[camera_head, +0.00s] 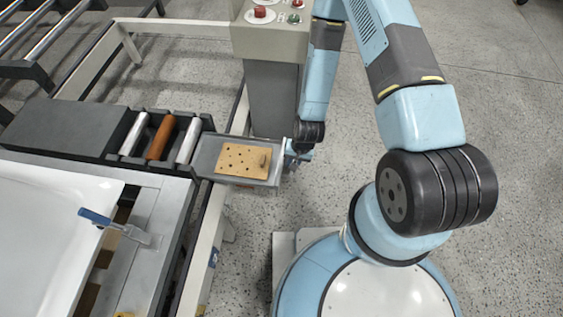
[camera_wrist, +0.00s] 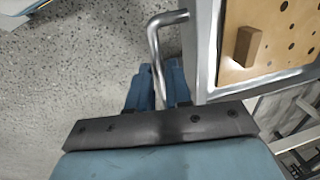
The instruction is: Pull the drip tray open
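The drip tray (camera_head: 206,156) is a shallow grey metal tray at the end of the dark roller housing in the head view. It sticks out to the right, with a tan perforated board (camera_head: 240,160) and a small brown block in it. In the wrist view the tray's grey rim (camera_wrist: 204,50) is at the right, with a bent metal handle (camera_wrist: 155,45) on its front. My gripper (camera_wrist: 158,88) has its two blue fingers on either side of the handle bar, closed on it. In the head view my gripper (camera_head: 291,158) is at the tray's right end, its fingers partly hidden.
A control box (camera_head: 270,35) with red and green buttons stands on a grey post behind the tray. Several rollers (camera_head: 160,137) lie in the housing. A white tub shell (camera_head: 50,225) and a blue-handled clamp (camera_head: 115,225) are at lower left.

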